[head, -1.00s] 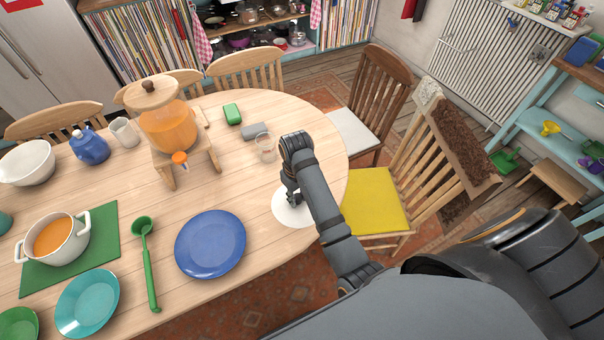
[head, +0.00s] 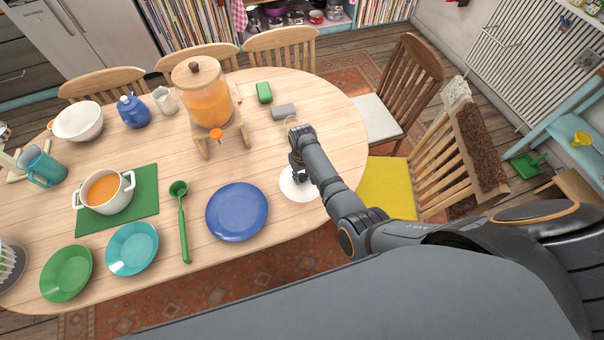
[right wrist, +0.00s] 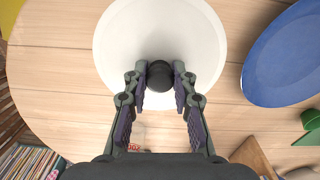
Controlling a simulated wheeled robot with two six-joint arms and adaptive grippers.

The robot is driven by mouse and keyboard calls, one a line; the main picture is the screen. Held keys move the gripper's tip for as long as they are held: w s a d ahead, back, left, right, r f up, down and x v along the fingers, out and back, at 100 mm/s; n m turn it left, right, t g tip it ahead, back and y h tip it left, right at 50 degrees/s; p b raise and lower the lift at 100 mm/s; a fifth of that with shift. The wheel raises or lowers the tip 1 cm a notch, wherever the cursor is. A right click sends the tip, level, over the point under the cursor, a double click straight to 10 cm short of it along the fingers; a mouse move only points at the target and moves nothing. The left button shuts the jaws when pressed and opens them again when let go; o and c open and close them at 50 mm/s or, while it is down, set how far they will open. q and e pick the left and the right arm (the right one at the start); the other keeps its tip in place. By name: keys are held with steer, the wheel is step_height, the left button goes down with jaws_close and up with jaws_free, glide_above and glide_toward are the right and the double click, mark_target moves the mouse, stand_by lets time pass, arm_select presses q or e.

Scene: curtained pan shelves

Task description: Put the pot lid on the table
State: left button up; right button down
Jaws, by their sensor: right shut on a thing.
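The pot lid is a round white disc with a dark knob; in the head view the lid (head: 296,190) is at the right part of the wooden table (head: 270,240), partly hidden by my arm. In the right wrist view the lid (right wrist: 125,40) fills the top middle. My right gripper (head: 296,172) is above it, and in the right wrist view its fingers (right wrist: 159,80) are closed around the knob. The lid looks level and at or very near the tabletop; I cannot tell whether it touches. My left gripper is not in view.
A blue plate (head: 237,211) lies left of the lid. A glass (head: 291,122) stands just behind my gripper. A white pot of soup (head: 105,196) stands on a green mat (head: 146,200) farther left. The yellow-seated chair (head: 388,188) is close on the right.

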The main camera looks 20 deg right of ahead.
step_height(320, 180, down, 4)
steer(key=b, duration=0.2)
steer(key=shift+f+b, duration=0.2)
steer(key=shift+b, duration=0.2)
steer(key=shift+f, duration=0.25)
steer(key=shift+f+b, duration=0.65)
steer(key=shift+f, duration=0.1)
steer(key=shift+f, duration=0.2)
steer(key=c, duration=1)
jaws_free()
steer(key=shift+c, duration=0.3)
steer(key=c, duration=0.4)
